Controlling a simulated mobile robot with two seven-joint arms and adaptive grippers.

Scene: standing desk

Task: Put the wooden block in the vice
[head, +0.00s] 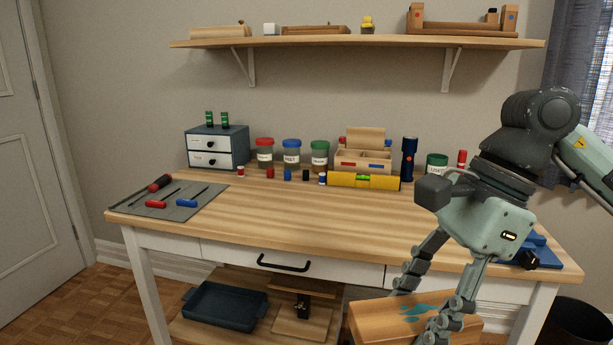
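The vice (543,252) is blue and stands at the right end of the desk, partly hidden behind my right gripper. My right gripper (415,315) comes in from the right and points down in front of the desk's front edge. Its two fingers are spread apart, with nothing clearly held between them. Beyond and below the fingers is a wooden surface with teal paint marks (372,322), wider than the gripper. I cannot tell whether the fingers touch it. I cannot pick out a separate wooden block. My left gripper is not in view.
The desk (300,222) has a clear middle. A grey mat (182,210) with screwdrivers lies at left. Drawers (217,147), jars, a wooden organizer (375,170) and a yellow level (345,181) line the back. A wall shelf (350,41) hangs above; a tray (225,306) sits below.

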